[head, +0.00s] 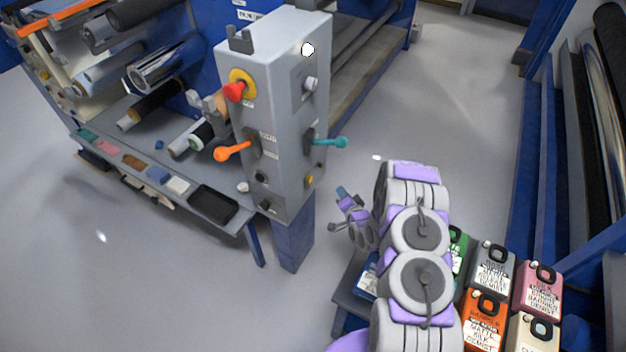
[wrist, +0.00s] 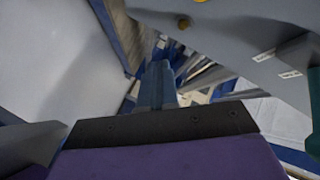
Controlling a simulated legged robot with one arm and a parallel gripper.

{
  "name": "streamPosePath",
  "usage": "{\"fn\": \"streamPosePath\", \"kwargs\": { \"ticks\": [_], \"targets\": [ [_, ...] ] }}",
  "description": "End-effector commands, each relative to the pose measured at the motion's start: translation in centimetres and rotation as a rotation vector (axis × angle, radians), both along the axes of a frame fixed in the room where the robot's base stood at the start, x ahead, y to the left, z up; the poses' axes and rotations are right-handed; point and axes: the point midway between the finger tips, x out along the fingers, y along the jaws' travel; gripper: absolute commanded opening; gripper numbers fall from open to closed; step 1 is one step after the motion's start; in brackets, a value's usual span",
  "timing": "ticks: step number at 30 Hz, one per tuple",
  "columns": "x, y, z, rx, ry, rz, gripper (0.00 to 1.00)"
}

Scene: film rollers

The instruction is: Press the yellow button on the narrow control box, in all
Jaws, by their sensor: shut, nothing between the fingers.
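The narrow control box (head: 286,110) is a tall grey box on a blue post. A small yellow button (head: 309,180) sits low on its right face, below the teal lever (head: 330,142). My gripper (head: 342,192) is shut and empty, to the right of the box's lower part and apart from the button in the picture. In the wrist view my gripper's fingers (wrist: 158,75) point away from the camera. The exact gap is hard to judge.
The box also carries a red knob on a yellow base (head: 236,90), an orange lever (head: 232,151) and a black dial (head: 262,178). Film rollers (head: 165,65) and a tray shelf (head: 150,172) lie left. Several labelled containers (head: 490,270) stand lower right. Open floor lies behind my arm.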

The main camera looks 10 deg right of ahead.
Motion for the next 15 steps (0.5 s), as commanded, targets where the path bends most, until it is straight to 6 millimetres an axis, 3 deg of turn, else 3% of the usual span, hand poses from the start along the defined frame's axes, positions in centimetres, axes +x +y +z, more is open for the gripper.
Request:
{"fn": "streamPosePath", "kwargs": {
  "ticks": [15],
  "targets": [
    [-0.34,0.17,-0.68,0.034,-0.03,-0.009,0.0]
  ]
}}
